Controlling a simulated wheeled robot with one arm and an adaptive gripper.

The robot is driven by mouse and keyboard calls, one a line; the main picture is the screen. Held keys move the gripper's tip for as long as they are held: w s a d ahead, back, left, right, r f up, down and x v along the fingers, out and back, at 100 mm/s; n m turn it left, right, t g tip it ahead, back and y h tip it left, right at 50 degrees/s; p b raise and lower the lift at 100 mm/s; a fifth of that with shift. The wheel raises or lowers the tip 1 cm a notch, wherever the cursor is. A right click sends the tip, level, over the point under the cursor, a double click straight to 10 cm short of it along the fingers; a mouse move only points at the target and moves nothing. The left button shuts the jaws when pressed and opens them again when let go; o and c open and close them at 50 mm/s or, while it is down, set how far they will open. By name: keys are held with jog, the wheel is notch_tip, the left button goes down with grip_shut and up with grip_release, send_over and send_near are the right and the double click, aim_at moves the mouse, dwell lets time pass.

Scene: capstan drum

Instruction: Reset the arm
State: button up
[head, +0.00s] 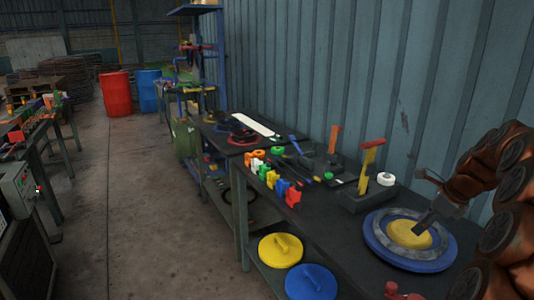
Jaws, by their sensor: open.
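My arm (505,175) is a copper-brown jointed arm at the right edge, bent over the bench. My gripper (424,222) is at its end, open, above or just at the yellow centre of a round drum. I cannot tell whether its tips touch the drum. The drum is a blue disc (377,243) with a grey ring and a yellow middle (402,234), lying flat on the dark bench.
The long dark bench (330,235) holds coloured blocks (272,180), a yellow-and-red lever (369,160), an orange handle (334,138) and a white roll (386,179). Yellow (281,249) and blue (311,283) discs lie below. A corrugated wall (400,80) stands behind; the floor aisle (130,200) is clear.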

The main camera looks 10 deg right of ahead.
jog(key=s+a+r+n+g, duration=0.1)
jog(key=s+a+n+g, duration=0.15)
jog(key=a+n, duration=0.75)
jog(key=s+a+n+g, duration=0.1)
jog(key=s+a+n, duration=0.25)
jog(key=a, duration=1.15)
jog(key=s+a+f+n, duration=0.1)
jog(key=s+a+n, duration=0.2)
jog(key=s+n, duration=0.2)
jog(key=s+a+f+n+g+h, duration=0.1)
jog(key=s+a+n, duration=0.3)
jog(key=s, duration=0.6)
jog(key=s+a+f+n+g+p, duration=0.1)
jog(key=s+a+f+n, duration=0.2)
jog(key=s+n, duration=0.4)
jog(key=shift+s+a+h, duration=0.25)
jog(key=shift+a+h, duration=0.15)
jog(key=shift+a, duration=0.3)
